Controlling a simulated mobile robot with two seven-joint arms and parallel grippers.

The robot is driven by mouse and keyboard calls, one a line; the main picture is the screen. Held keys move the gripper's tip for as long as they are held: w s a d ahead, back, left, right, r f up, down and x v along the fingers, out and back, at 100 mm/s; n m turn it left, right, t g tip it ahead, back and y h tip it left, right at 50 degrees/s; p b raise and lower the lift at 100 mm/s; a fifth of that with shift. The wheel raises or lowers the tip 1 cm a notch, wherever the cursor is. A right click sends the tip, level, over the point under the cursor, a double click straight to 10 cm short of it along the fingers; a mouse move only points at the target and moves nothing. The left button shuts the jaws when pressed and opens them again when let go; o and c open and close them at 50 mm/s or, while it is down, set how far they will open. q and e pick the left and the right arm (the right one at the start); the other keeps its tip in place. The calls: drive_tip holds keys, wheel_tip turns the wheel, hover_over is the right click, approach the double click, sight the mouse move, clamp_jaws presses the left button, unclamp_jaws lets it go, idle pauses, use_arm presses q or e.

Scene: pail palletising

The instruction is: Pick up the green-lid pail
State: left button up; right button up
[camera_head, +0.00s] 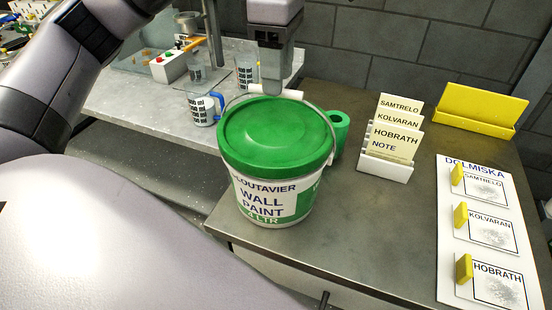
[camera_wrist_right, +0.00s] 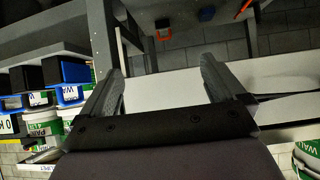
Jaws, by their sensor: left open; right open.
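The green-lid pail (camera_head: 275,165) stands upright on the grey worktop, near its front left corner. Its white label reads WALL PAINT. Its wire bail is raised, with a white grip (camera_head: 290,94) behind and above the lid. My left gripper (camera_head: 271,88) points down at this grip. It is open, with its fingers around or just in front of the grip; the far finger is hidden. My right gripper (camera_wrist_right: 165,82) shows in the right wrist view, open with nothing between its fingers.
A card holder (camera_head: 385,168), a yellow tray (camera_head: 475,108) and a white board (camera_head: 450,275) lie to the right. Shelved pails (camera_wrist_right: 42,128) flank my right gripper.

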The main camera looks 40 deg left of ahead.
sight(276, 151)
use_arm(q)
drive_tip(key=shift+s+f+b, duration=0.15)
drive_tip(key=shift+f, duration=1.25)
drive_tip(key=shift+s+f+b, duration=0.1)
drive_tip(key=shift+f+b, duration=0.05)
drive_tip(key=shift+f, duration=1.25)
clamp_jaws()
